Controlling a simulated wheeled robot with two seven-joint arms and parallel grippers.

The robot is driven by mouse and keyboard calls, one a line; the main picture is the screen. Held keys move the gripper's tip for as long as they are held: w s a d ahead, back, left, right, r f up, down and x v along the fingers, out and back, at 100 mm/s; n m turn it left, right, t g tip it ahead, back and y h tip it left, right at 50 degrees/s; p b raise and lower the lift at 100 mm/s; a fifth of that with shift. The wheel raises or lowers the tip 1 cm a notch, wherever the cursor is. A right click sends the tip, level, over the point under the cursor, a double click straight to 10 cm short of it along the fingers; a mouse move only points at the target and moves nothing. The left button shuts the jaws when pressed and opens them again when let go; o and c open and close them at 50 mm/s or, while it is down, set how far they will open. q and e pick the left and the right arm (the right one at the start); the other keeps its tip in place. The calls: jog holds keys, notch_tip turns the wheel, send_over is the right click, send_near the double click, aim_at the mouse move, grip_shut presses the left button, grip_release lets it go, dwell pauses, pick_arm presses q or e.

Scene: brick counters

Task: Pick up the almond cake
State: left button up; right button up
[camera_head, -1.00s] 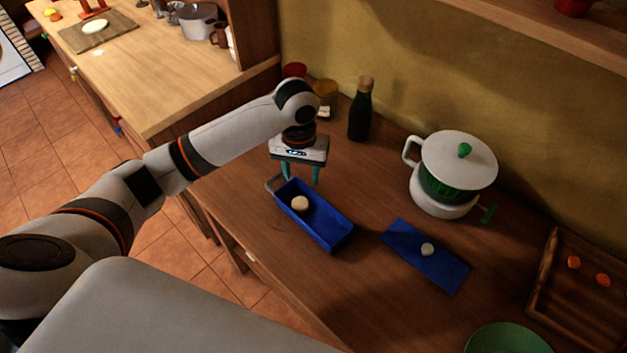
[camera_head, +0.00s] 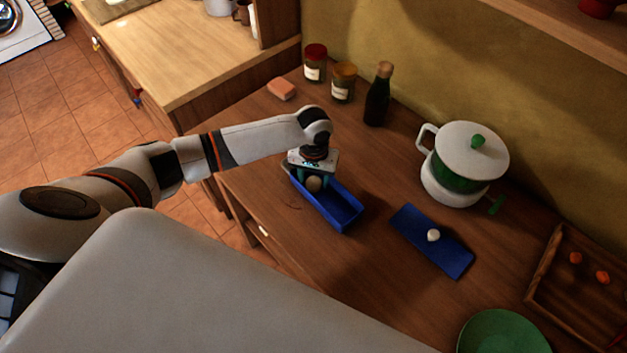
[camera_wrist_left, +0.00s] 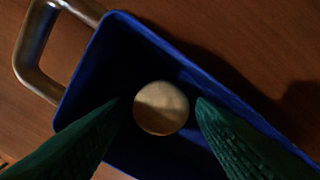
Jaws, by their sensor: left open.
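A small round pale cake (camera_head: 314,184), which looks like the almond cake, lies in the blue tray (camera_head: 347,218) near its handle end. My left gripper (camera_head: 313,181) is over that end of the tray, pointing down. In the left wrist view the cake (camera_wrist_left: 161,108) sits between the two open green fingers (camera_wrist_left: 160,115), with a visible gap on each side. The tray's wall (camera_wrist_left: 85,75) and metal handle (camera_wrist_left: 40,60) also show there. My right gripper is not in view.
A blue mat (camera_head: 415,232) with a small white round item (camera_head: 433,235) lies right of the tray. A white and green pot (camera_head: 455,180), dark bottle (camera_head: 378,95), jars (camera_head: 343,83) and pink block (camera_head: 282,89) stand behind. A wooden tray (camera_head: 560,290) and green plate (camera_head: 500,335) are at right.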

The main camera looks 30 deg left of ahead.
aim_at(314, 181)
pick_arm(q)
jog(key=shift+f, duration=0.3)
jog(key=shift+w, duration=0.1)
jog(key=c, duration=0.7)
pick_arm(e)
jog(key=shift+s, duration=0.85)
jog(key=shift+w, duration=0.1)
pick_arm(q)
jog(key=shift+r, duration=0.4)
notch_tip(314, 181, up, 9)
jog(key=shift+r+b, duration=0.1)
jog(key=shift+b, duration=0.7)
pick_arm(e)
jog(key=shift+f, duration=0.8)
